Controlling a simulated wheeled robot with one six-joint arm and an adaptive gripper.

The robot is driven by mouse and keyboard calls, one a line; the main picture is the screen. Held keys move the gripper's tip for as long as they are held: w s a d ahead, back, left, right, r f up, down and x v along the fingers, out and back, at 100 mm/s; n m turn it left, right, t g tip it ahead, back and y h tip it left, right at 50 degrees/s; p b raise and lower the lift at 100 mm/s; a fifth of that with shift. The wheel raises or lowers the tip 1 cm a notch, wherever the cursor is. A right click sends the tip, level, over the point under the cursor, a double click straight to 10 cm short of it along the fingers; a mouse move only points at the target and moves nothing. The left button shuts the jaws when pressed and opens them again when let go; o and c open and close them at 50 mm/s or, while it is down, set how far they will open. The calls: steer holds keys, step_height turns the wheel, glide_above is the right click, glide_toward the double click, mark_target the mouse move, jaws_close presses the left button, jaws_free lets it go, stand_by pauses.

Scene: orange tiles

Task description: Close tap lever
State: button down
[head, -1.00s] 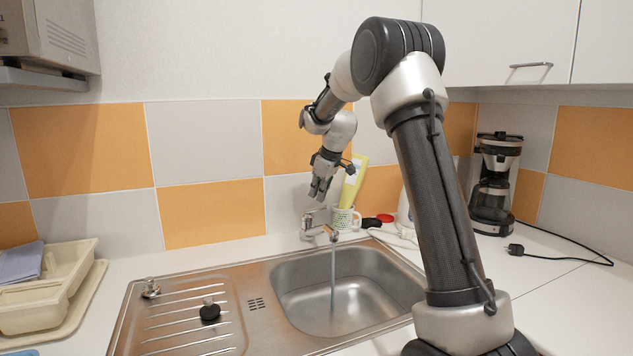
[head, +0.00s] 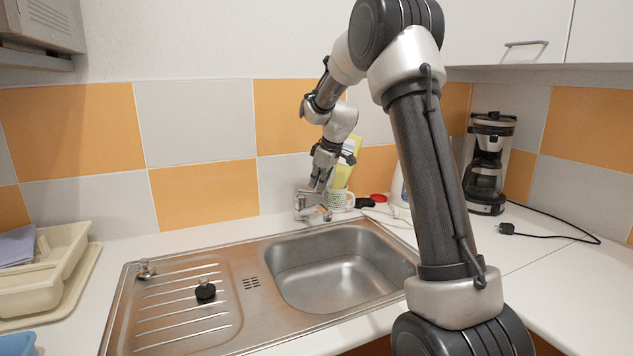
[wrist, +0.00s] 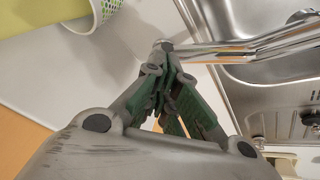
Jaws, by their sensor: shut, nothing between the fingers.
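The chrome tap (head: 301,208) stands behind the sink, with its spout reaching over the basin. It also shows in the wrist view (wrist: 250,49), running to the right. No water stream shows from the spout. My gripper (head: 314,188) is shut and empty, fingers pointing down at the top of the tap. In the wrist view the closed fingertips (wrist: 163,52) overlap the tap's body end, and seem to touch or nearly touch it. The lever is hidden or cannot be told apart from the tap body behind the fingers.
The steel sink (head: 253,317) has a drainboard at left holding a black plug (head: 205,291). A patterned mug (head: 341,199) with a yellow item (head: 342,176) stands close right of the tap. A coffee maker (head: 487,165) is at the right, a beige tray (head: 48,271) at the left.

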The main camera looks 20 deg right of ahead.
steer(key=s+v, duration=0.1)
steer(key=v, duration=1.2)
steer(key=s+a+f+m, duration=0.1)
steer(key=s+m, duration=0.1)
steer(key=s, duration=1)
steer(key=s+a+f+m, duration=0.1)
steer(key=s+f+m, duration=0.1)
steer(key=s, duration=1)
steer(key=s+a+f+m+h, duration=0.1)
steer(key=s+m, duration=0.3)
steer(key=s, duration=0.9)
steer(key=shift+a+f, duration=0.4)
steer(key=shift+f, duration=0.15)
steer(key=shift+w, duration=0.1)
